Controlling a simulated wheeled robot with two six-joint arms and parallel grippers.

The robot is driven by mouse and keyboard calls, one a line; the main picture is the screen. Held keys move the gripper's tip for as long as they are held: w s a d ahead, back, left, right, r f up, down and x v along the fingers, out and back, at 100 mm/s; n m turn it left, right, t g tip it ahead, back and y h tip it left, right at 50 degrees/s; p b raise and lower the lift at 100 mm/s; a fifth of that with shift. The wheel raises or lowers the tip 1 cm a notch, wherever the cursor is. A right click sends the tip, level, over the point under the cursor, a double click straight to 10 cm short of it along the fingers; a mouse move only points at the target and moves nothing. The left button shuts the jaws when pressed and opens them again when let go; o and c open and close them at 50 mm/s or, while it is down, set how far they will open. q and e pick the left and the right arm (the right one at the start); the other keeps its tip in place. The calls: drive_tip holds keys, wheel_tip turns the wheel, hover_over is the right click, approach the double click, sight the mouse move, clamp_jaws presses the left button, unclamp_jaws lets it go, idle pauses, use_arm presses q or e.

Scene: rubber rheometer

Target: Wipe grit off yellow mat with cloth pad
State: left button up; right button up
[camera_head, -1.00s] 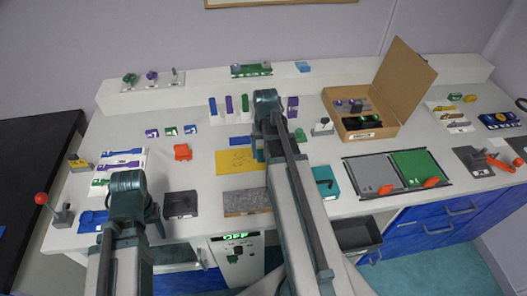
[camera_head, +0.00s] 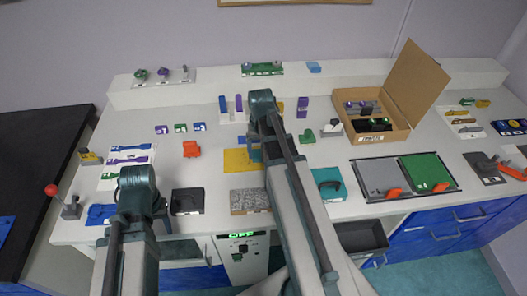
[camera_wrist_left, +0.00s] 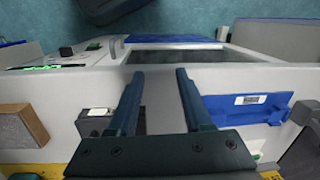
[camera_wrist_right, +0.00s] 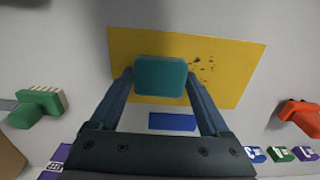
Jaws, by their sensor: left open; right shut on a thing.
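The yellow mat (camera_head: 236,161) lies flat at mid-table and is partly hidden by my right arm in the head view. In the right wrist view the mat (camera_wrist_right: 125,50) carries dark grit specks (camera_wrist_right: 204,67) beside the pad. My right gripper (camera_wrist_right: 160,80) is shut on a teal block, apparently the cloth pad (camera_wrist_right: 160,75), over the mat. I cannot tell whether the pad touches the mat. My left gripper (camera_wrist_left: 158,75) is open and empty over the table's front edge, left of the mat.
A blue strip (camera_wrist_right: 172,121) lies just behind the mat. A grey speckled slab (camera_head: 250,201) and a teal handled object (camera_head: 327,184) are nearby. An open cardboard box (camera_head: 375,137) stands at the right.

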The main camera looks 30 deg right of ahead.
sight(241, 159)
use_arm(q)
drive_tip(key=shift+f, duration=0.1)
use_arm(e)
drive_tip(key=shift+w+a+f, duration=0.1)
drive_tip(key=shift+w+a, duration=0.25)
drive_tip(key=shift+a, duration=0.5)
drive_tip(key=shift+w+a+f, duration=0.1)
drive_tip(key=shift+w+a, duration=0.2)
drive_tip(key=shift+a, duration=0.5)
use_arm(q)
drive_tip(key=shift+s, duration=0.1)
use_arm(e)
drive_tip(key=shift+w+a+r, duration=0.1)
drive_tip(key=shift+w+a, duration=0.35)
drive_tip(key=shift+a, duration=0.45)
drive_tip(key=shift+w+a+r, duration=0.1)
drive_tip(key=shift+w+a, duration=0.35)
drive_tip(key=shift+a, duration=0.4)
drive_tip(key=shift+w+d+f, duration=0.15)
drive_tip(key=shift+w, duration=0.05)
drive_tip(key=shift+d, duration=0.1)
drive_tip(key=shift+s+d, duration=0.4)
drive_tip(key=shift+d, duration=0.5)
drive_tip(key=shift+s+d, duration=0.4)
drive_tip(key=shift+d, duration=0.45)
